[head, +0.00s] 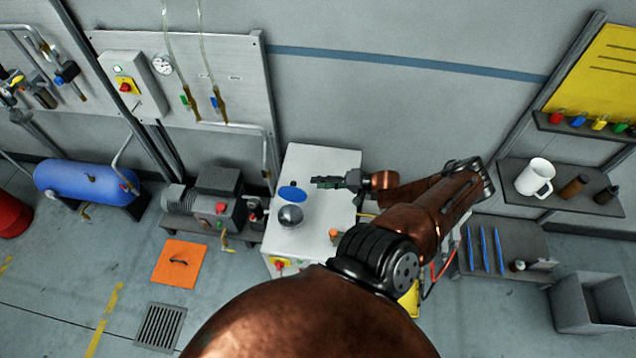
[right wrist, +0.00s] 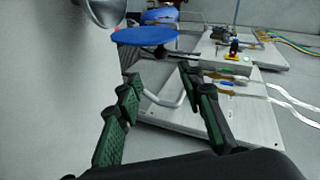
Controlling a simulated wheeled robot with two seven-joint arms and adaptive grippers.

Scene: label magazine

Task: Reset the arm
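My right arm reaches in from the lower middle of the head view. Its right gripper (head: 324,182) is over the white cabinet (head: 325,158), to the right of a blue disc (head: 292,194). A shiny grey ball-shaped part (head: 290,216) is just below the disc in the picture. In the right wrist view the two green-padded fingers (right wrist: 160,88) stand apart with nothing between them. The blue disc (right wrist: 145,36) shows beyond the fingertips, and the shiny part (right wrist: 103,10) is at the top left. My left gripper is not in view.
A motor unit (head: 215,200) and a blue tank (head: 85,182) stand to the left. A shelf with a white mug (head: 535,177) is at the right, above a grey bin (head: 592,302). An orange floor plate (head: 180,264) lies beside a drain grate (head: 160,326).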

